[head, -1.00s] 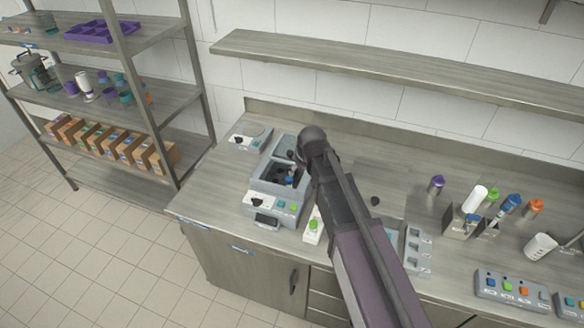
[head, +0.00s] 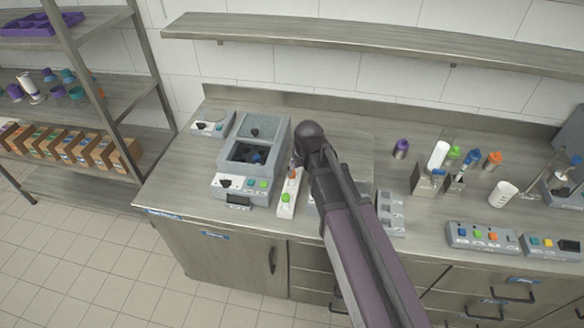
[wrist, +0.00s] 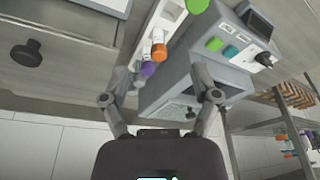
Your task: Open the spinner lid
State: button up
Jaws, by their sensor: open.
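The spinner (head: 240,187) is a grey box with coloured buttons and a black dial on its front panel, standing at the left part of the counter. Its top opening is uncovered, with dark and blue parts inside. The grey lid (head: 262,124) with a black knob shows behind the opening. In the wrist view the spinner (wrist: 225,75) appears tilted, at the right. My gripper (wrist: 160,72) is open and empty, its fingers spread beside the spinner. In the head view my arm hides most of the gripper, right of the spinner.
A narrow white holder (head: 288,192) stands right of the spinner; capped vials (wrist: 154,51) show along it. A small grey device (head: 212,123) sits at the back left. Cups and capped bottles (head: 440,155) stand to the right. A wall shelf (head: 350,34) runs above.

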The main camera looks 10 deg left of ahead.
jog(key=shift+s+d+f, duration=0.3)
jog(key=shift+d, duration=0.25)
jog(key=shift+d, duration=0.1)
jog(key=s+d+m, duration=0.1)
jog(key=s+d, duration=0.2)
jog(key=d, duration=0.4)
jog(key=s+d+f+m+g+h+b, duration=0.1)
jog(key=s+d+m, duration=0.1)
jog(key=s+d, duration=0.2)
jog(key=s+d+m+g, duration=0.1)
jog(key=s+d, duration=0.3)
jog(key=d, duration=0.6)
jog(key=shift+f+m+b, duration=0.3)
jog(key=shift+f+m, duration=0.1)
jog(key=shift+m, duration=0.1)
jog(key=shift+w, duration=0.1)
jog(key=c, duration=0.3)
jog(key=shift+d, duration=0.1)
